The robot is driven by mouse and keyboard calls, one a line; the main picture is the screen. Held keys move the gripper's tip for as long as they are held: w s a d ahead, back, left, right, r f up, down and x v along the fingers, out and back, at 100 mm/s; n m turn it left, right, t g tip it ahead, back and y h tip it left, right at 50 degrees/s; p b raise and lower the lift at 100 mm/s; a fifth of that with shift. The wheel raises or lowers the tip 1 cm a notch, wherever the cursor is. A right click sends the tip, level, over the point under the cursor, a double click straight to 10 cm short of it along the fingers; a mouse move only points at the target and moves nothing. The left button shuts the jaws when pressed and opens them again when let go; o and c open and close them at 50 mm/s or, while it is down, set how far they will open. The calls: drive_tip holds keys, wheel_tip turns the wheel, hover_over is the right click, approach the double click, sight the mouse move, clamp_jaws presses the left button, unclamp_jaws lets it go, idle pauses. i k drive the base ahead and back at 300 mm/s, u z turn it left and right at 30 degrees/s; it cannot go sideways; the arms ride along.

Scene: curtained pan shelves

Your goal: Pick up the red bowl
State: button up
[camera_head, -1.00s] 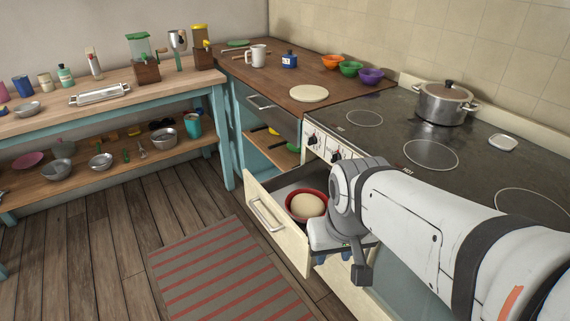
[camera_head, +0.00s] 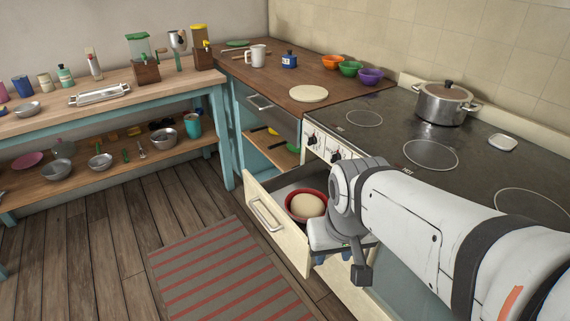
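The red bowl (camera_head: 293,213) sits in the open cream drawer (camera_head: 280,236) below the stove. A pale round thing, like dough (camera_head: 307,204), lies in the bowl. My gripper (camera_head: 347,262) is over the drawer, just right of the bowl and pointing down. My arm's wrist covers the area right of the bowl. Small blue parts show under the gripper's body, but the fingertips are mostly hidden, so I cannot tell whether it is open. I cannot tell whether it touches the bowl.
The stove top (camera_head: 400,150) with a lidded pot (camera_head: 444,102) stands above the drawer. A wooden counter (camera_head: 290,82) holds orange, green and purple bowls. A striped rug (camera_head: 225,280) lies on the floor left of the drawer. The drawer's front wall stands up left of the bowl.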

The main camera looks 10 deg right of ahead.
sight(302, 204)
drive_tip(key=u, duration=0.4)
drive_tip(key=k, duration=0.55)
drive_tip(key=u, duration=0.8)
drive_tip(key=k, duration=0.85)
drive_tip(key=u, duration=0.5)
drive_tip(key=i, duration=1.35)
drive_tip(key=z, duration=1.1)
drive_tip(key=i, duration=1.25)
drive_tip(key=z, duration=1)
drive_tip(key=k, duration=0.8)
drive_tip(key=z, duration=0.15)
drive_tip(key=i, duration=0.85)
drive_tip(key=u, duration=0.1)
